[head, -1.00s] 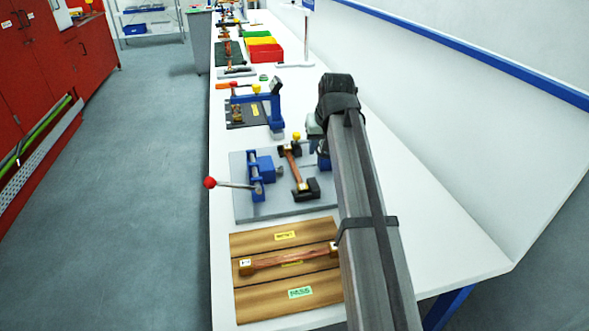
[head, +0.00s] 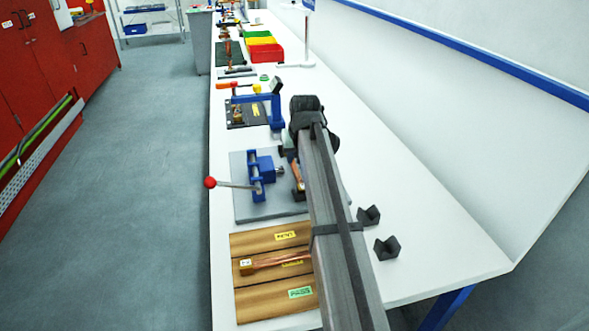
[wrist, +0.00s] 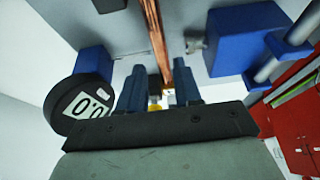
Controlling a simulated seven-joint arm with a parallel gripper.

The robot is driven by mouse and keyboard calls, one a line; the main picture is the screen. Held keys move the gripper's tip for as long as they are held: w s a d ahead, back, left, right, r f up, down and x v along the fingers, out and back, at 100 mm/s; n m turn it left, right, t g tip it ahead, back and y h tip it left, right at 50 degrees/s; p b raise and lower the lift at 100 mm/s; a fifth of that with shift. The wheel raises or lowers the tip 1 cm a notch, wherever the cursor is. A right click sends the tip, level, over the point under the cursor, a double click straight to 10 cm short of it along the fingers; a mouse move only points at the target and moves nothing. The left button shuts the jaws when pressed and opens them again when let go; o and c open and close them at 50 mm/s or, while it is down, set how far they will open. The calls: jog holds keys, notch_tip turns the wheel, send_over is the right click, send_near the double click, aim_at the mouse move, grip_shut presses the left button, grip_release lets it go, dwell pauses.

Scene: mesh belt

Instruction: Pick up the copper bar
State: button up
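One copper bar (head: 297,176) is on the grey fixture plate (head: 262,208); my arm covers much of it in the head view. In the wrist view this bar (wrist: 156,38) runs from the top edge down toward the space between my fingers. My gripper (wrist: 159,78) looks open, with a finger on each side of the bar's line. I cannot tell how far the fingers are above it. A second copper bar (head: 272,261) lies across the wooden board (head: 262,303) in front; my arm hides its right end. My fingertips are hidden in the head view.
A blue clamp (head: 260,172) with a red-knobbed lever stands left on the plate. Two black blocks (head: 386,248) lie on the bench right of my arm. A round gauge (wrist: 82,106) is beside my left finger. Behind are a blue fixture (head: 276,108) and coloured bins (head: 264,52).

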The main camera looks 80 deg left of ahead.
aim_at(295, 167)
jog(key=shift+x, duration=2.65)
jog(key=shift+d, duration=0.1)
jog(key=shift+c, duration=0.5)
grip_shut()
